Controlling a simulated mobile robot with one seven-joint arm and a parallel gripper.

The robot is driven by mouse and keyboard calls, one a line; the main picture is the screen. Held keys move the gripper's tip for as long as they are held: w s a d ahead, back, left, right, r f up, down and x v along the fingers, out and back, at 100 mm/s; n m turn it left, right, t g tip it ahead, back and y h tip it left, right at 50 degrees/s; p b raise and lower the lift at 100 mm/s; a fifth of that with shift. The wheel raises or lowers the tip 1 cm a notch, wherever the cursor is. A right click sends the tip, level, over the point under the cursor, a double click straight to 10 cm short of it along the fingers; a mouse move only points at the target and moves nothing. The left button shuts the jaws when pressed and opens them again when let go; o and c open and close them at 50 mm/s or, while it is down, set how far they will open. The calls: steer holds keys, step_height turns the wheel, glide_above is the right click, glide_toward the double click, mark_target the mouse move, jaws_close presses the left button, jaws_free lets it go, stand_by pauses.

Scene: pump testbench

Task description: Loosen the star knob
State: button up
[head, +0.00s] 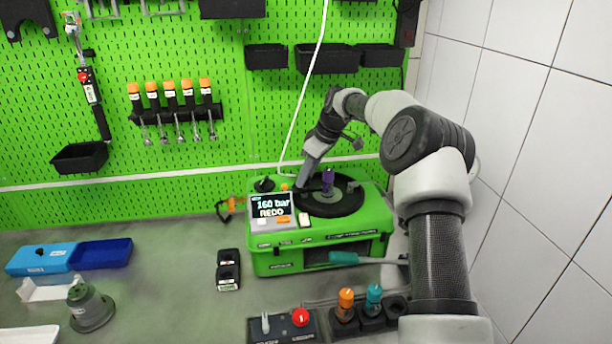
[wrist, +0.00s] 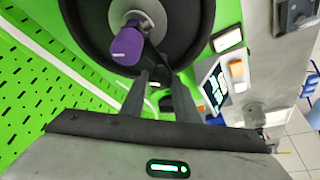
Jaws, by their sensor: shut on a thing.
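The green pump testbench (head: 282,262) stands against the pegboard. A black disc (head: 352,203) lies on its top, with an upright purple grip (head: 328,182) on it. In the wrist view the disc (wrist: 188,22) and the purple grip (wrist: 127,46) are close. My gripper (head: 302,186) reaches down at the disc's left edge. In the wrist view my gripper (wrist: 161,78) has its fingers closed on a small dark thing beside the disc rim. This appears to be the star knob, mostly hidden by the fingers, so its shape cannot be told.
The display (head: 271,206) and its buttons are close to my gripper. A black lever (head: 264,184) stands behind the display. A white tiled wall bounds the right.

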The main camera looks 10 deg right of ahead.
steer(key=n+g, duration=0.1)
steer(key=n, duration=0.3)
steer(key=shift+w+d+n+g+y, duration=0.1)
steer(key=shift+w+n+g+y, duration=0.05)
steer(key=shift+n+g+y, duration=0.25)
stand_by(0.4)
steer(key=o, duration=1)
steer(key=shift+o, duration=0.2)
steer(key=shift+r, duration=0.15)
